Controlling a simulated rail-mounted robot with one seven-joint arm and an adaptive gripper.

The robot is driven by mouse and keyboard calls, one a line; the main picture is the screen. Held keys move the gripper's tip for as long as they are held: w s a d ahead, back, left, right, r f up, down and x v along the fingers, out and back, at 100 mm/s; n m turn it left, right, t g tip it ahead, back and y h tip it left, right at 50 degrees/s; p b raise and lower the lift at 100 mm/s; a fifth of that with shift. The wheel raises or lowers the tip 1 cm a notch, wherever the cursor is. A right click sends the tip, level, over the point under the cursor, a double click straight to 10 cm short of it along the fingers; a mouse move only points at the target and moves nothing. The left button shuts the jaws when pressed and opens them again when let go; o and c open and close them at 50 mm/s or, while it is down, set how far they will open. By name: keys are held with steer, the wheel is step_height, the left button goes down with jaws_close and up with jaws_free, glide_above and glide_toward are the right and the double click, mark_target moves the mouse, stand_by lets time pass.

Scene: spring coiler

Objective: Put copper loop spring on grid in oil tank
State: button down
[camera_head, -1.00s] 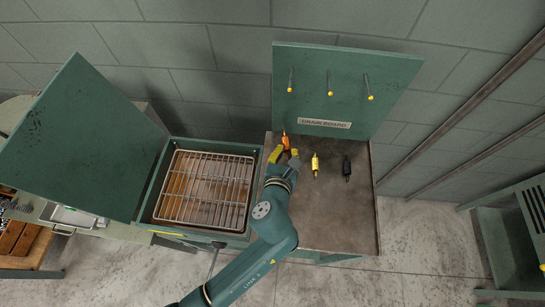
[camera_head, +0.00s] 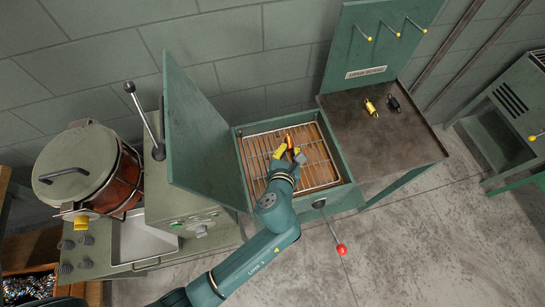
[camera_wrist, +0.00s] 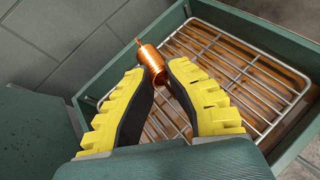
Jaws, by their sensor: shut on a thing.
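The copper loop spring (camera_wrist: 151,63) is held between the yellow-padded fingertips of my gripper (camera_wrist: 155,75), which is shut on it. In the head view the spring (camera_head: 290,141) shows as a small orange piece at the end of my gripper (camera_head: 288,152). Both are over the oil tank (camera_head: 344,196). The wire grid (camera_head: 321,162) lies inside the tank, and it also shows in the wrist view (camera_wrist: 255,92) below and right of the spring. I cannot tell whether the spring touches the grid.
The tank's lid (camera_head: 196,140) stands open on the left. A drain board (camera_head: 385,140) on the right bears a yellow spring (camera_head: 371,108) and a black spring (camera_head: 393,102). A red-knobbed lever (camera_head: 341,249) sticks out in front. A lidded copper pot (camera_head: 88,172) stands at far left.

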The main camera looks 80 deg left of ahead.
steer(key=f+b, duration=0.1)
steer(key=f, duration=0.2)
steer(key=f+b, duration=0.1)
steer(key=f, duration=0.2)
steer(key=w+f+b, duration=0.1)
steer(key=f+b, duration=0.1)
steer(key=f, duration=0.1)
steer(key=shift+a+f, duration=0.2)
steer(key=shift+f, duration=0.15)
steer(key=c, duration=1.2)
jaws_free()
steer(key=shift+c, duration=0.2)
steer(key=shift+d+r, duration=0.2)
steer(key=shift+r, duration=0.15)
steer(key=p+v, duration=0.2)
steer(key=v, duration=0.9)
steer(key=shift+s+d+p, duration=0.2)
steer(key=shift+d+p, duration=0.05)
steer(key=shift+p, duration=0.1)
